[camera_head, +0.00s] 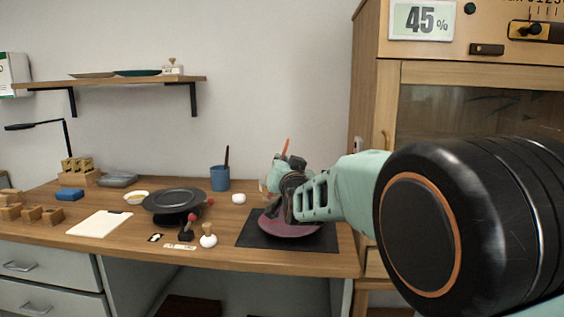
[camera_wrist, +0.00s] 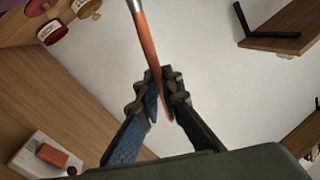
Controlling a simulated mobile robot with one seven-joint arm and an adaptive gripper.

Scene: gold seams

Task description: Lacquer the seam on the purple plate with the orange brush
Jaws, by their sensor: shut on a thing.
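The purple plate (camera_head: 308,229) lies on a black mat at the right part of the table. My gripper (camera_head: 284,187) is above the plate, in front of its back part in the head view. In the wrist view my gripper (camera_wrist: 162,105) is shut on the orange brush (camera_wrist: 146,45), whose handle runs up between the fingers to a metal band. The brush's orange handle also shows above my gripper in the head view (camera_head: 285,147). The brush tip and the seam on the plate cannot be made out.
The black mat (camera_head: 256,238) reaches near the table's front edge. A dark round stand (camera_head: 174,199), a blue cup (camera_head: 220,178) and a small bulb-shaped tool (camera_head: 208,238) are to the left. A wooden cabinet (camera_head: 386,110) with a glass front rises at the right.

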